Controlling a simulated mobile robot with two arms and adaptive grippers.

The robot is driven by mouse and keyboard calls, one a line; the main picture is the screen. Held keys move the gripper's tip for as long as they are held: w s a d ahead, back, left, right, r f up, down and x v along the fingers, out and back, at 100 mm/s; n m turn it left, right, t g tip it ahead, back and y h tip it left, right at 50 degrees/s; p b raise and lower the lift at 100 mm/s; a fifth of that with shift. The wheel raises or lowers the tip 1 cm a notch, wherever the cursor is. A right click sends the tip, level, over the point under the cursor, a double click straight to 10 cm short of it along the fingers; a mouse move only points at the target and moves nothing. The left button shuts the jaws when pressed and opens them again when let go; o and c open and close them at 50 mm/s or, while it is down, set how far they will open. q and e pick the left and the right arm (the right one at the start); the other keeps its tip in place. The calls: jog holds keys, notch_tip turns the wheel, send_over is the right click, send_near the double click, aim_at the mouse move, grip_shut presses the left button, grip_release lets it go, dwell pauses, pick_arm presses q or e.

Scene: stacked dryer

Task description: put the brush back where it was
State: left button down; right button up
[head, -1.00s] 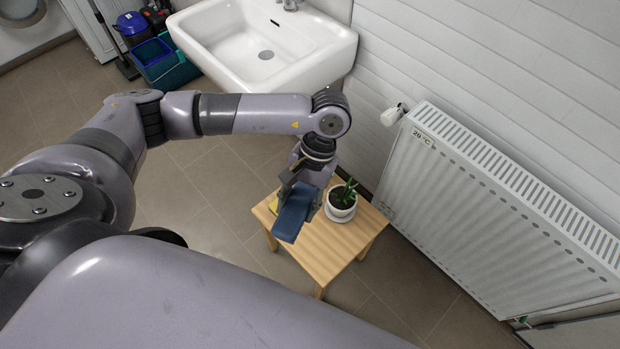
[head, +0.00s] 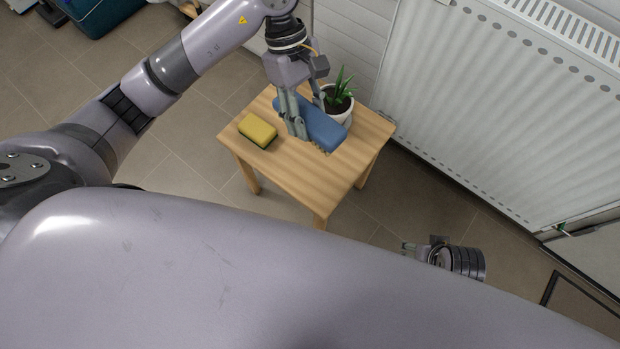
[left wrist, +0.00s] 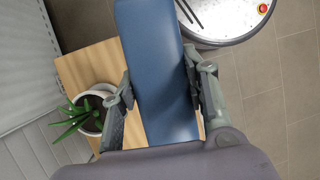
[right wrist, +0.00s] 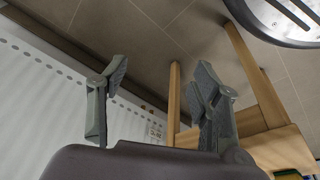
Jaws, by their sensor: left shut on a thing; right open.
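The blue brush (head: 318,126) is at the small wooden table (head: 330,172), between the sponge and the potted plant. My left gripper (head: 306,122) is shut on the brush. The left wrist view shows the brush's blue back (left wrist: 158,65) between the two fingers. In the head view, bristles show slightly at its near end; I cannot tell whether they touch the tabletop. My right gripper (head: 408,247) is open and empty, low beside the table. The right wrist view shows its fingers (right wrist: 150,95) apart, with table legs beyond.
A yellow sponge with a dark underside (head: 258,131) lies on the table's left part. A potted plant (head: 339,98) stands at the back, close to the brush. A white radiator (head: 470,110) is at the right. The table's front part is clear.

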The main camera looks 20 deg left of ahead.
pick_arm(q)
jog(key=shift+w+f+n+b, duration=0.1)
jog(key=shift+f+n+b, duration=0.3)
jog(key=shift+f, duration=0.4)
notch_tip(320, 180, down, 14)
jog(key=b, duration=0.2)
jog(key=shift+f+b, duration=0.25)
jog(key=shift+b, duration=0.05)
notch_tip(320, 180, down, 5)
jog(key=shift+f+b, duration=0.1)
jog(key=shift+b, duration=0.4)
pick_arm(e)
jog(key=v, duration=0.6)
jog(key=shift+r+t, duration=0.3)
jog(key=shift+r, duration=0.05)
jog(key=shift+d, duration=0.1)
pick_arm(q)
jog(key=c, duration=0.9)
grip_release()
jog(key=shift+c, duration=0.2)
pick_arm(e)
jog(key=shift+w, duration=0.5)
jog(key=shift+r, duration=0.1)
